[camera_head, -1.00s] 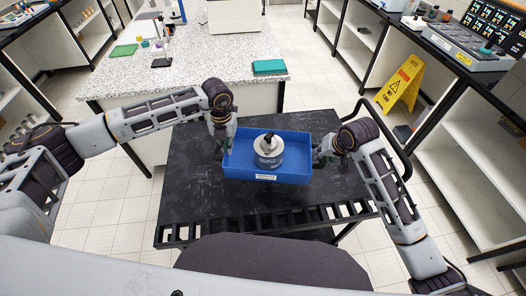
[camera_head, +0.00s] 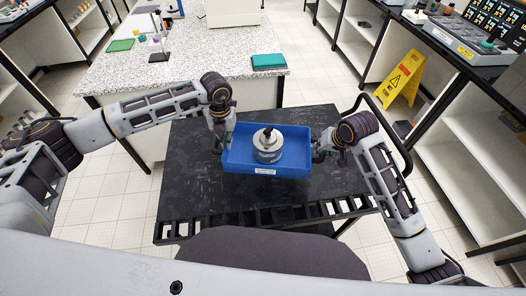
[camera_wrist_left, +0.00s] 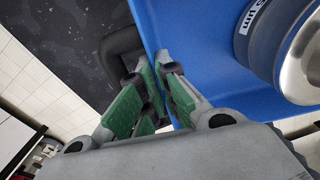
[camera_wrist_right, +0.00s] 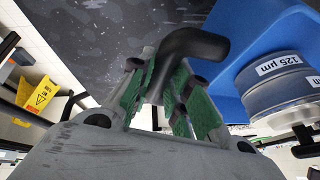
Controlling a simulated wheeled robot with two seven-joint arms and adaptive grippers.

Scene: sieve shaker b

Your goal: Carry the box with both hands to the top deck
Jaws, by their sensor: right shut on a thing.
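The blue box (camera_head: 242,163) is open-topped, with a white label on its near wall and dark handles at its sides. A round metal sieve stack (camera_head: 267,154) with a dark knob stands in it; a 125 µm label shows in the right wrist view (camera_wrist_right: 278,66). The box is over the black top deck (camera_head: 195,190) of a cart; I cannot tell whether it touches. My right gripper (camera_wrist_right: 165,80) is shut on the right handle (camera_wrist_right: 190,45).
A speckled bench (camera_head: 180,75) stands behind the cart, with a teal box (camera_head: 268,62) at its near corner. A yellow warning sign (camera_head: 404,78) stands on the floor at the right. Shelving lines both sides. The deck left of and in front of the box is bare.

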